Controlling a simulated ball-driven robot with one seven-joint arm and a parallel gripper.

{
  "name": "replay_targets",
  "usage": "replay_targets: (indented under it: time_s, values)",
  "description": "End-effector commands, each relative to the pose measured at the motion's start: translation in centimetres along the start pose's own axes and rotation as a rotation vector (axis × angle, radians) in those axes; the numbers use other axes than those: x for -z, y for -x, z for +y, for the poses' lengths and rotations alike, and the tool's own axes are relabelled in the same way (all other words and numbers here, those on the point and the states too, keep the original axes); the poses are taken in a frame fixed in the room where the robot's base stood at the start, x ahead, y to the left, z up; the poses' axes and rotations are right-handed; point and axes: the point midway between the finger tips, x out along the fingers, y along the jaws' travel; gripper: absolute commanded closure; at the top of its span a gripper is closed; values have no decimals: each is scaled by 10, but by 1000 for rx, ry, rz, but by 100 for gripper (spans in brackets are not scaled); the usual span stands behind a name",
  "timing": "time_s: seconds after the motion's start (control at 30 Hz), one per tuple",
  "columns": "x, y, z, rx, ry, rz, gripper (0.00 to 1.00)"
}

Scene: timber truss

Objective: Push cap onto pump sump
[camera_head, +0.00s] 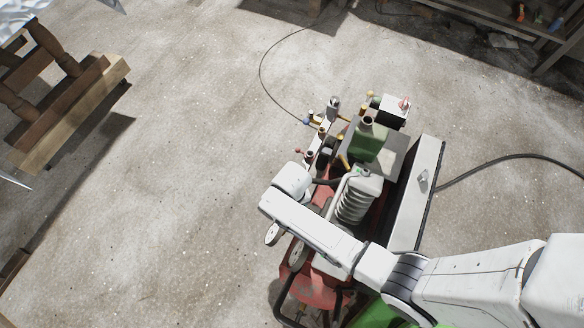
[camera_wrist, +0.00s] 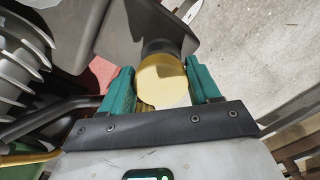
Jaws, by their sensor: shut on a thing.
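In the wrist view, my gripper (camera_wrist: 160,74) has its two green fingers on either side of a round yellow cap (camera_wrist: 164,88) and is shut on it. Directly beyond the cap is a short dark neck (camera_wrist: 158,46) on a dark grey body (camera_wrist: 95,32), which looks like the pump sump. The cap overlaps the neck in the picture; I cannot tell whether it touches or is seated. In the head view, my arm reaches over the machine from the lower right, and its wrist hides the cap and the fingers.
The machine has a red base (camera_head: 312,287), a ribbed grey cylinder (camera_head: 355,203) and a green tank (camera_head: 368,142) close to my arm. A long pale panel (camera_head: 424,180) stands to its right. Cables lie on the floor. Timber (camera_head: 70,112) lies far left; the floor between is clear.

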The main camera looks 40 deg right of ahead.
Motion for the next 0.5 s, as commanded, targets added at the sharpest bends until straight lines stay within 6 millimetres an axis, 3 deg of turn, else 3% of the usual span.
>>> replay_targets:
  time_s: [0.3, 0.33, 0.5]
  values:
    - [0, -8, 0, 0, 0, 0, 69]
    - [0, -8, 0, 0, 0, 1, 37]
    - [0, -7, 0, 0, 0, 0, 21]
